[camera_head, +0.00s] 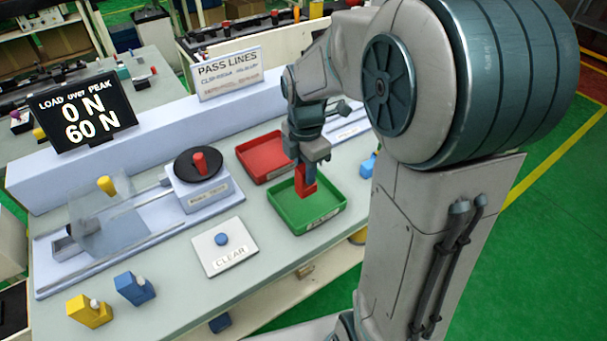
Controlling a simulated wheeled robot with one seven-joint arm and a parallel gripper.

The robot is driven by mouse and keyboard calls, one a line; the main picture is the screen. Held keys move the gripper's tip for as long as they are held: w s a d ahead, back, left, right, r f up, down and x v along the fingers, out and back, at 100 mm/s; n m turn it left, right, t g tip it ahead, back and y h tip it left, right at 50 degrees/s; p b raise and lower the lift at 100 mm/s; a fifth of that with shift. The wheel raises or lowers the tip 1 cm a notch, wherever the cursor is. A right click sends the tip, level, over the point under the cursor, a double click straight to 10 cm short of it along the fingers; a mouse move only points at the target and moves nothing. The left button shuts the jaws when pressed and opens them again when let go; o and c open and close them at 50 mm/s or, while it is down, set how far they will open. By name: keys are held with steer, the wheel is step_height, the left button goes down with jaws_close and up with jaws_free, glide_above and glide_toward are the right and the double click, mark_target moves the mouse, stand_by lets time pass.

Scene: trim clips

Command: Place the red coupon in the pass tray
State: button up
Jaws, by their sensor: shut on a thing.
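The red coupon (306,183) is a small red block held upright in my gripper (308,166). My gripper is shut on its upper part and points down. The coupon is over the green tray (334,217), near its back left part. I cannot tell whether the coupon's lower end touches the tray floor. The green tray has a label on its front wall, too small to read, and looks otherwise empty. A red tray (252,151) stands just behind it to the left. My arm covers the area right of the trays.
A test rig with a black disc (201,164) and clear shield (103,215) stands left. A CLEAR button plate (219,247) lies in front. Yellow (90,310) and blue (134,288) blocks sit at the front left. A display (82,112) reads 0 N, 60 N. A PASS LINES sign (228,73) stands behind.

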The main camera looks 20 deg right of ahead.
steer(key=shift+f, duration=1.95)
steer(key=shift+f, duration=0.2)
steer(key=o, duration=1)
